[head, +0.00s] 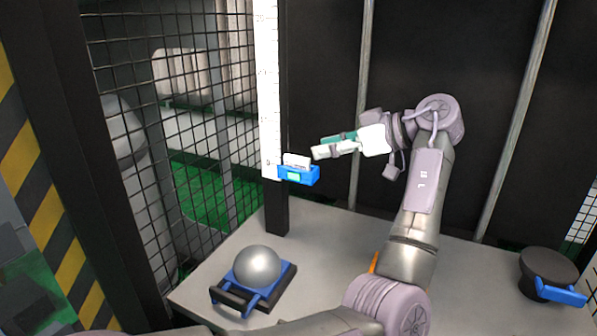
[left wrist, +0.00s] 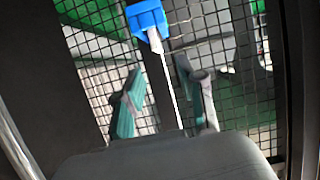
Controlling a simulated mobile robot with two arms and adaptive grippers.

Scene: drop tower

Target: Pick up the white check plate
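The white check plate (head: 297,161) stands in a small blue holder (head: 298,175) on the scaled white post, its upper part showing above the holder. In the left wrist view the blue holder (left wrist: 147,18) is at the top, with a small white piece, likely the plate (left wrist: 156,42), below it. My left gripper (head: 325,147) is just right of the plate and slightly higher, pointing left at the post. Its fingers are apart with nothing between them in the left wrist view (left wrist: 163,95); a gap separates them from the plate. My right gripper is not in view.
A grey ball (head: 257,266) sits on a blue and black cradle on the table (head: 325,260). A black round object with a blue handle (head: 561,293) is at the right. The white scaled post (head: 268,90) and wire mesh (head: 190,130) stand left of the gripper.

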